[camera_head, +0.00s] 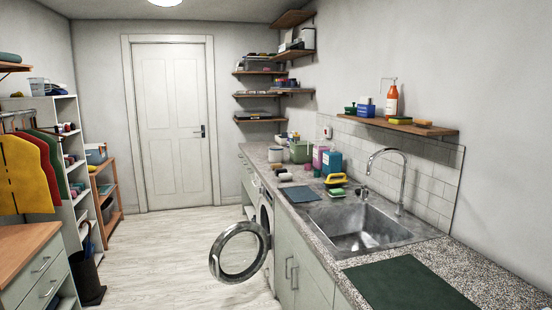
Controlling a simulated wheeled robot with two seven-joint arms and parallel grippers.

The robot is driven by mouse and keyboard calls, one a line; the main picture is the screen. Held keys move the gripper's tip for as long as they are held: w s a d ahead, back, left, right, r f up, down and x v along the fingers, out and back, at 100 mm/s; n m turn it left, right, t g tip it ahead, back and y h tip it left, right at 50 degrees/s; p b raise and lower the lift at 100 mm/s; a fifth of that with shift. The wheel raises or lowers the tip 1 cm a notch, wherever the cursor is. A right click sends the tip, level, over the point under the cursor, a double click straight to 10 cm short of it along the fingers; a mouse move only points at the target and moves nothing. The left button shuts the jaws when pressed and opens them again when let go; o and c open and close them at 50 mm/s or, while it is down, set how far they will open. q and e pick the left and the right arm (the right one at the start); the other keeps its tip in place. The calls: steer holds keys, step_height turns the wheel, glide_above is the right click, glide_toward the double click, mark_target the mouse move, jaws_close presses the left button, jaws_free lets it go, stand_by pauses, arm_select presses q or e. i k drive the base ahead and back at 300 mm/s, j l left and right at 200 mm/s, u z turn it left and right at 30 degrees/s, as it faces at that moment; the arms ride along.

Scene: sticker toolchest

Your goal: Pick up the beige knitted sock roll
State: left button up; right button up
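A few small roll-shaped items lie on the counter beyond the sink. One pale, beige-looking roll (285,177) is near the counter's front edge, but it is too small to tell whether it is the knitted sock roll. Neither of my grippers is in view.
The speckled counter (440,255) runs along the right with a steel sink (357,230), a dark mat (405,285) and a blue-grey cloth (299,194). The round washer door (216,266) stands open into the aisle. The pale floor (165,250) is clear toward the white door (172,125).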

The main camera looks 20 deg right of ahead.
mark_target(274, 167)
steer(key=u, duration=0.2)
steer(key=i+z, duration=0.15)
steer(key=i, duration=0.75)
steer(key=i+z, duration=0.2)
steer(key=i, duration=0.7)
steer(key=i+j+u, duration=0.15)
steer(key=i+u, duration=0.15)
steer(key=i, duration=0.8)
steer(key=i+l+u, duration=0.1)
steer(key=i+u, duration=0.15)
steer(key=i, duration=0.9)
steer(key=i+l+z, duration=0.15)
steer(key=i+z, duration=0.7)
steer(key=i+j+z, duration=0.15)
steer(key=i+z, duration=0.25)
steer(key=i, duration=0.15)
steer(key=i+j+z, duration=0.3)
steer(key=i+z, duration=0.15)
steer(key=i+l+z, duration=0.1)
steer(key=i+z, duration=0.35)
steer(key=i, duration=0.15)
steer(key=i+j+z, duration=0.1)
steer(key=i+z, duration=0.3)
steer(key=i, duration=0.15)
